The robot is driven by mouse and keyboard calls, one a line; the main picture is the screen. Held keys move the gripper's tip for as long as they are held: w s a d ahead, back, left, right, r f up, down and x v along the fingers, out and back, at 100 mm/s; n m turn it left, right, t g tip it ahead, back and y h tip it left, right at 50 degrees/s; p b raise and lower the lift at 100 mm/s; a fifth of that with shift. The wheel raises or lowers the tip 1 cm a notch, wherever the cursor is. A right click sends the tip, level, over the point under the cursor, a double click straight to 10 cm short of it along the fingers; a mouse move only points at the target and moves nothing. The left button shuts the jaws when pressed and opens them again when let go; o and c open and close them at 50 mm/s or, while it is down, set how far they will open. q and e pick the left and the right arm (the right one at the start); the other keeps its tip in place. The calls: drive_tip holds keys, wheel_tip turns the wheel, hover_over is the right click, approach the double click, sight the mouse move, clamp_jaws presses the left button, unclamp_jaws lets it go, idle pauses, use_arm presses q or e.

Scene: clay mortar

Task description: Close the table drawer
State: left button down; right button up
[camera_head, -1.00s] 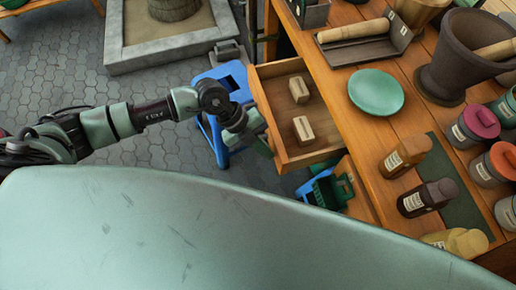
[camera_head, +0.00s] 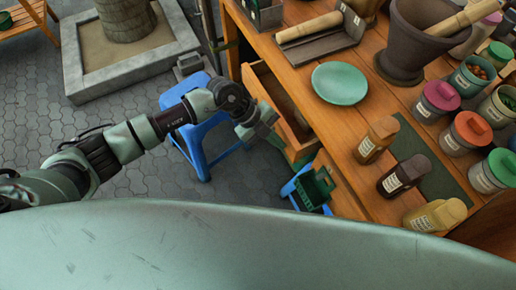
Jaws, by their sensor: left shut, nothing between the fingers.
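The wooden table drawer (camera_head: 297,130) sticks out a little from the left side of the wooden table (camera_head: 318,92). A narrow strip of its inside shows, and the two blocks are not in sight. My left gripper (camera_head: 270,128) is shut and empty. It is at the outer side of the drawer front; its fingertips are partly hidden, and I cannot tell whether they touch. My right gripper is not in view.
On the table stand a green plate (camera_head: 339,83), a dark mortar (camera_head: 408,48), and several jars and bottles. A blue stool (camera_head: 207,135) stands on the paved floor beside my arm. A green crate (camera_head: 315,188) is below the drawer.

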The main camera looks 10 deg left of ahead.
use_arm(q)
drive_tip(key=b, duration=0.1)
hover_over(298, 133)
drive_tip(key=s, duration=0.3)
drive_tip(key=shift+s+a, duration=0.15)
drive_tip(key=shift+a, duration=0.1)
